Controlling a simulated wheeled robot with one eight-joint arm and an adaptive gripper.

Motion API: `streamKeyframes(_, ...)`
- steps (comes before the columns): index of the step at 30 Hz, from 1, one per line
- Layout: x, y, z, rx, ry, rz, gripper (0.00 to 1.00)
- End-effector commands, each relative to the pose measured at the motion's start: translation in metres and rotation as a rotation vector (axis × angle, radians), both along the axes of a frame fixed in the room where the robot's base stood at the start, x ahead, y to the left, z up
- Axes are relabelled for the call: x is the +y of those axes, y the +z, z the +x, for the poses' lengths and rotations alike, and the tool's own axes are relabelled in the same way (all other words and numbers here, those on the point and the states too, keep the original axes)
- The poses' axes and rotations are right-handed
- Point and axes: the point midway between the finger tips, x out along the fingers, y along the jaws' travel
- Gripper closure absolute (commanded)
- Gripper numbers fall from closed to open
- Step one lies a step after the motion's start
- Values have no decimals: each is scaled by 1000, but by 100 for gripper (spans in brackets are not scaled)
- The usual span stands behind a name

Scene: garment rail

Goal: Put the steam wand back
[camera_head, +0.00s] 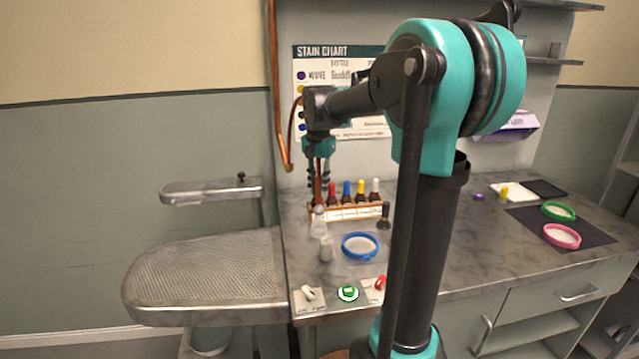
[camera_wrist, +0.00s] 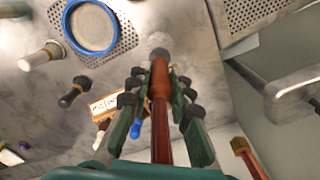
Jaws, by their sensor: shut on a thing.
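The steam wand (camera_wrist: 161,80) is a copper-brown rod with a rounded grey tip, seen between my fingers in the wrist view. My gripper (camera_wrist: 160,88) is shut on it, with dark finger pads on both sides. In the head view my gripper (camera_head: 319,178) points down above the worktop, in front of the bottle rack's left end, and the brown wand (camera_head: 318,192) shows narrowly below it. A copper pipe (camera_head: 274,90) runs down the wall panel to a hooked lower end, left of my gripper. I cannot tell which part is the wand's holder.
A wooden rack (camera_head: 346,212) of coloured bottles stands behind a blue hoop (camera_head: 361,246). A dark bottle (camera_head: 385,217) stands beside the rack. Green (camera_head: 558,211) and pink (camera_head: 562,236) hoops lie on a dark mat at right.

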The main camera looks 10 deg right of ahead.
Motion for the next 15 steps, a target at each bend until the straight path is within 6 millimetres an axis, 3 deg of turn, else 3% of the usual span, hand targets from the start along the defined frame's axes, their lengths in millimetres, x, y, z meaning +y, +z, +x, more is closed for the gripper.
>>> streamKeyframes(15,0,-36,0,0,0,0,100)
